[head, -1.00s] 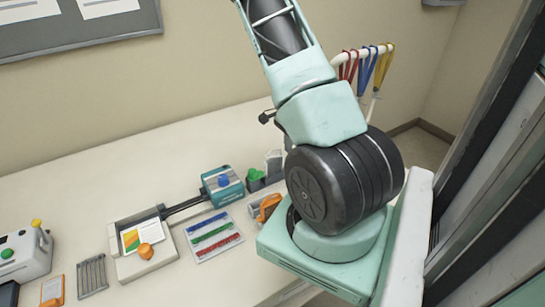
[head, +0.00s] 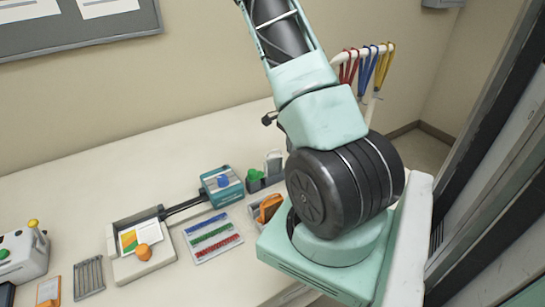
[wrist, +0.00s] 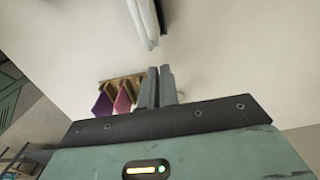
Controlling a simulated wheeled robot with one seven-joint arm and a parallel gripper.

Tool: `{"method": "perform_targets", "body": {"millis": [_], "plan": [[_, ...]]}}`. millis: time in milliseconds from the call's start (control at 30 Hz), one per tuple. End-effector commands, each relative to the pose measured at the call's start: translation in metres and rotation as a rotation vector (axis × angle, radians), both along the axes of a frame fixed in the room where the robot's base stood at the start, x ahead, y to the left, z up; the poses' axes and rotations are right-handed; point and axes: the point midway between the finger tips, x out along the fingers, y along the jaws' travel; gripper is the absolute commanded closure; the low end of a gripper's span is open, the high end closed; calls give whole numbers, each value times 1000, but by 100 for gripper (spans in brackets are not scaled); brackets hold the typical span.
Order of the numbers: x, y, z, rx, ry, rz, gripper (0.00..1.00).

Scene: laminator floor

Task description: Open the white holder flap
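I cannot tell for sure which thing is the white holder flap. A pale upright holder (head: 273,160) stands at the back of the counter by a green item, small and partly hidden by my arm. In the wrist view a long white rounded part (wrist: 143,22) hangs into the top of the picture, beyond my fingertips and apart from them. My gripper (wrist: 160,72) shows two grey fingers close together with nothing visible between them. In the head view my gripper is out of sight; only my arm shows.
On the counter (head: 75,180) are a white tray with an orange knob (head: 143,252), a teal device (head: 221,186), and a tray of coloured strips (head: 212,237). Red, blue and yellow lanyards (head: 367,72) hang behind my arm. A wooden rack (wrist: 122,82) holds purple and pink items.

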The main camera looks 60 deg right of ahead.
Motion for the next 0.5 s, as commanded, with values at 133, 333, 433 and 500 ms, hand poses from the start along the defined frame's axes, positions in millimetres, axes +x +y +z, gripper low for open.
{"method": "perform_targets", "body": {"millis": [133, 333, 433, 500], "plan": [[0, 0, 0, 0, 0, 0, 75], [0, 0, 0, 0, 0, 0, 75], [-1, -1, 1, 0, 0, 0, 75], [-1, -3, 2, -1, 0, 0, 75]]}}
